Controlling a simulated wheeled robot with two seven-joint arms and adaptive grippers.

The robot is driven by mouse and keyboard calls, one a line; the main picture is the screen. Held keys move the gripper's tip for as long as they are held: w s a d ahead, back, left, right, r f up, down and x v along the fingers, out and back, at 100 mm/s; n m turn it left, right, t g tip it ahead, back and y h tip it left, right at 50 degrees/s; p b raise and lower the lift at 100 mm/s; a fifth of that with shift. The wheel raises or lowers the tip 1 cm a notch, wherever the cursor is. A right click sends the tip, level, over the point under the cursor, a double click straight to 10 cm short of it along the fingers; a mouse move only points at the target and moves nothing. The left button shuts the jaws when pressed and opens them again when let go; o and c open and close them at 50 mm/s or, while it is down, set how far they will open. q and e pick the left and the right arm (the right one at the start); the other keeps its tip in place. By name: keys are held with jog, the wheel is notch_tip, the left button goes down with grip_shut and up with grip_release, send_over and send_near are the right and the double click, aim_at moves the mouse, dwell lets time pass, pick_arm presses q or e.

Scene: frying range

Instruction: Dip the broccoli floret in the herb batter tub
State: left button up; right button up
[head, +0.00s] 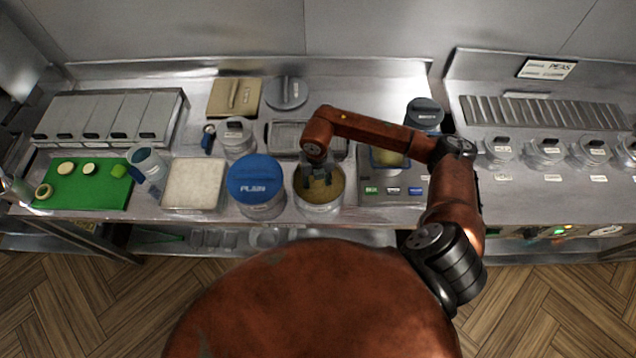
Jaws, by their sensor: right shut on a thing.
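The open tub of olive-coloured batter (334,201) stands near the counter's front edge, right of the blue-lidded tub; I take it for the herb batter tub, though no label is readable. My right gripper (318,181) points down into its mouth, fingers at the batter. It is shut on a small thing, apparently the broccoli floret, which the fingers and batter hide. My left gripper is not in view.
A blue-lidded tub marked PLAIN (257,178) stands close on the left, beside a pale crumb tray (193,184). A green board (88,193) holds several food pieces. A rack (297,129) lies behind the batter tub. Lidded jars (546,151) line the right.

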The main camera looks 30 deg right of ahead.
jog(key=shift+d, duration=0.65)
jog(key=shift+a, duration=0.65)
jog(key=shift+d, duration=0.3)
jog(key=shift+r, duration=0.15)
notch_tip(320, 180, up, 10)
jog(key=p, duration=0.5)
dwell(0.6)
jog(key=shift+r, duration=0.15)
dwell(0.5)
